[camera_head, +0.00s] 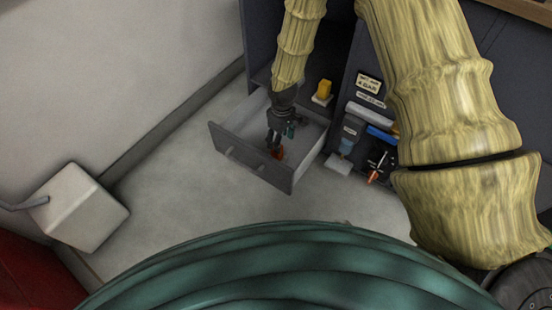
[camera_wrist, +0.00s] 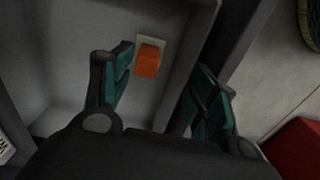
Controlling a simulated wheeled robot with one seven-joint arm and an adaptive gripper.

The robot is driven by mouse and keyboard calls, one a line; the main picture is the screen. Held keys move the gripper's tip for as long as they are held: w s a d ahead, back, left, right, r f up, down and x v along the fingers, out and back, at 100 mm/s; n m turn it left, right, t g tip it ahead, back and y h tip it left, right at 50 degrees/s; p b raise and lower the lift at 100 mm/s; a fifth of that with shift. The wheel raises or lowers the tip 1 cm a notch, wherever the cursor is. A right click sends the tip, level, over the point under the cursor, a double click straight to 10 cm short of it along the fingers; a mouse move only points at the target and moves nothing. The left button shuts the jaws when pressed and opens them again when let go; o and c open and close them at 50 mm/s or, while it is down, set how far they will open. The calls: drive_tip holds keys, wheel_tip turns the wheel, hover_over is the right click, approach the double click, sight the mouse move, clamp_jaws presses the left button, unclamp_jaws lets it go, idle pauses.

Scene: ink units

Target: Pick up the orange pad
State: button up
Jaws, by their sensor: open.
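The orange pad (camera_wrist: 148,62) is a small orange block with a pale base, in the wrist view near the top centre. It lies inside an open grey drawer (camera_wrist: 75,60), close to the drawer's wall. In the head view the orange pad (camera_head: 279,153) shows just beside my fingertips, near the drawer's front panel (camera_head: 250,165). My gripper (camera_wrist: 160,85) is open, with its teal-padded fingers on either side of the pad in the wrist view. No contact with the pad shows.
A dark cabinet holds the drawer. Blue and orange items (camera_head: 376,165) sit further right. A white box (camera_head: 80,207) stands at the left on the floor.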

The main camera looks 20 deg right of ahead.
drive_tip(key=shift+w+d+f+b, duration=0.1)
drive_tip(key=shift+w+f+b, duration=0.4)
drive_tip(key=shift+w+f, duration=0.25)
drive_tip(key=shift+w+f+b, duration=0.5)
drive_tip(key=shift+w+b, duration=0.1)
drive_tip(key=shift+b, duration=0.1)
drive_tip(key=b, duration=0.2)
hover_over(282, 158)
drive_tip(key=a, duration=0.1)
drive_tip(key=f, duration=0.5)
drive_tip(key=shift+w+f, duration=0.2)
drive_tip(key=shift+w, duration=0.15)
drive_tip(key=shift+w+a+f+b, duration=0.1)
drive_tip(key=shift+a+f+b, duration=0.1)
drive_tip(key=shift+f+b, duration=1.05)
drive_tip(key=shift+w+a+f+b, duration=0.1)
drive_tip(key=shift+a+f+b, duration=0.1)
drive_tip(key=shift+f+b, duration=1)
drive_tip(key=shift+f, duration=0.2)
drive_tip(key=shift+p, duration=0.3)
drive_tip(key=c, duration=1.1)
